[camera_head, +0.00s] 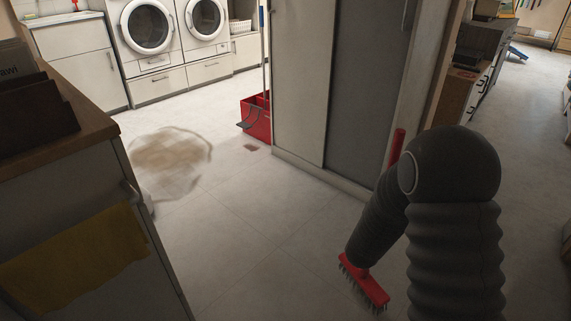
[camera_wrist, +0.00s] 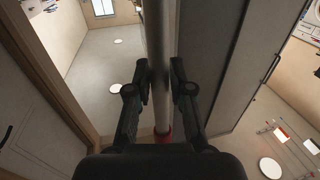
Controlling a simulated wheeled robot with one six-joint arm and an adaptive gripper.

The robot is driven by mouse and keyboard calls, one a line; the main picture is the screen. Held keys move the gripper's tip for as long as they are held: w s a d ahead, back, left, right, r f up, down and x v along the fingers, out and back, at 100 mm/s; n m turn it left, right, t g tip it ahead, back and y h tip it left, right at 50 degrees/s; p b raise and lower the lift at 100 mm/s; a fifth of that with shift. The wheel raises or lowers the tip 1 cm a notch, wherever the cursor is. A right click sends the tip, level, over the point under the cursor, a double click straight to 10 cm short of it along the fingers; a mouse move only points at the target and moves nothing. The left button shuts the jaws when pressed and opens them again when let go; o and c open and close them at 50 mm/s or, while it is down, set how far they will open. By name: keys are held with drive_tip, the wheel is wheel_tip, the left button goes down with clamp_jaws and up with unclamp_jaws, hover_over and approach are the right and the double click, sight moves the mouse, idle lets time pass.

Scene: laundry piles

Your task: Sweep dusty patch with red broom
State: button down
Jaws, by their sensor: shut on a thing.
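The dusty patch (camera_head: 168,158) is a brown-grey smudge on the pale floor, left of centre in the head view. The red broom (camera_head: 364,288) has its bristled head low in front of my arm, near the floor. Whether the bristles touch the floor is unclear. A red end of its handle (camera_head: 397,146) shows above my arm. In the wrist view, my gripper (camera_wrist: 162,86) is shut around the broom's grey pole (camera_wrist: 160,45). My arm hides the gripper and most of the pole in the head view. The broom head is apart from the patch, to its lower right.
A red bucket (camera_head: 257,118) stands beside a tall sliding-door cabinet (camera_head: 300,80). A counter (camera_head: 95,125) with a yellow cloth (camera_head: 72,262) borders the left. Washing machines (camera_head: 147,27) line the back. The floor between broom and patch is clear.

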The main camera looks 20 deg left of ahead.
drive_tip(key=w+a+n+y+b, duration=0.1)
drive_tip(key=a+n+y+b, duration=0.1)
drive_tip(key=a, duration=1.3)
drive_tip(key=w+a+n+y+b, duration=0.1)
drive_tip(key=a+n+y+b, duration=0.1)
drive_tip(key=a, duration=1.4)
drive_tip(key=shift+w+a+f+y+b, duration=0.15)
drive_tip(key=shift+w+f+y+b, duration=0.15)
drive_tip(key=shift+y+b, duration=0.7)
